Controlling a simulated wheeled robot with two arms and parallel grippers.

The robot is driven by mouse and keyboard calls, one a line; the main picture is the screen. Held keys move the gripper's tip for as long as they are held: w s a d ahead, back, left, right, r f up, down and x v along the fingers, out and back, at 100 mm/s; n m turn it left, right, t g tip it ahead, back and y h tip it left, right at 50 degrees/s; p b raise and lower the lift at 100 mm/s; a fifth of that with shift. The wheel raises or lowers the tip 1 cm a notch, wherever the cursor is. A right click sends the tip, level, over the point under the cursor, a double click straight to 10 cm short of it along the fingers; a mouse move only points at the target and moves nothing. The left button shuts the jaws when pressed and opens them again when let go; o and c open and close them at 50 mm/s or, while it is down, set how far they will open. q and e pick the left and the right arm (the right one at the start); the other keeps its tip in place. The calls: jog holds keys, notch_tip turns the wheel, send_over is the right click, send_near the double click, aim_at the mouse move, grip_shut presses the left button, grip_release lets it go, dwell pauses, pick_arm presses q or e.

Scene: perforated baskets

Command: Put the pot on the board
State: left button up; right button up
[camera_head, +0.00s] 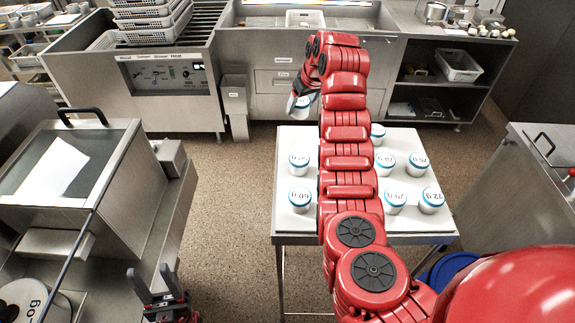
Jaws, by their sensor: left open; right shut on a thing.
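White pots with blue rims and dark printed labels stand on a white board (283,222) covering a metal table. One pot (299,199) is at the near left, another (299,162) behind it, and several stand at the right, such as the pot (432,200). My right gripper (299,96) is shut on a pot (302,104) near the board's far left edge. Whether that pot touches anything below is unclear. My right arm crosses the board's middle and hides part of it. My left gripper (160,284) is open and empty at the bottom, left of the table.
A steel cabinet (75,180) with a glass lid and paper stands at the left. A counter with control panel (165,74) and stacked baskets is at the back. Another steel unit (535,200) stands at the right. Brown floor (225,200) is clear between cabinet and table.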

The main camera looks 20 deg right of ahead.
jog(key=shift+a+f, duration=0.2)
jog(key=shift+f, duration=0.15)
notch_tip(320, 180, down, 9)
jog(key=p, duration=0.5)
jog(key=shift+d+r, duration=0.1)
jog(key=shift+r, duration=0.05)
jog(key=shift+f, duration=0.25)
jog(key=shift+f+b, duration=0.15)
jog(key=shift+b, duration=0.15)
jog(key=o, duration=1.4)
jog(key=shift+r, duration=0.2)
